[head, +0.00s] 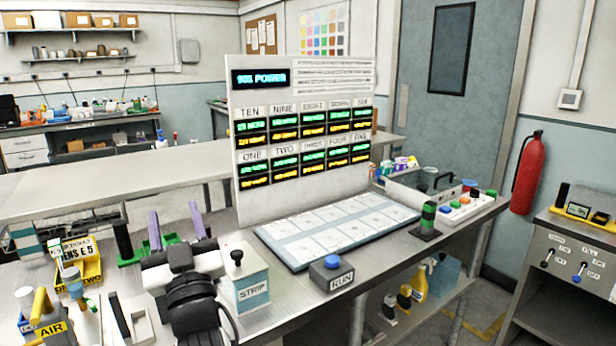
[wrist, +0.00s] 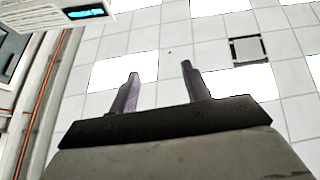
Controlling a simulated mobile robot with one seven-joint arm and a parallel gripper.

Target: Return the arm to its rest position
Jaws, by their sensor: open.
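My gripper (head: 176,226) shows at the lower left of the head view, above the workbench, with its two purple-grey fingers pointing up and spread apart. Nothing is between them. In the wrist view my gripper (wrist: 159,72) is open and empty against a tiled ceiling with bright light panels. My black and white arm stands in front of the bench, left of the white STRIP box (head: 248,284), and hides part of the bench behind it.
The metal workbench (head: 400,262) holds an upright display panel (head: 240,205), a pale gridded board (head: 335,225) and a RUN button box (head: 332,276). Yellow bins (head: 85,268) and an AIR-labelled item (head: 50,328) crowd the left. A red extinguisher (head: 527,172) hangs at right.

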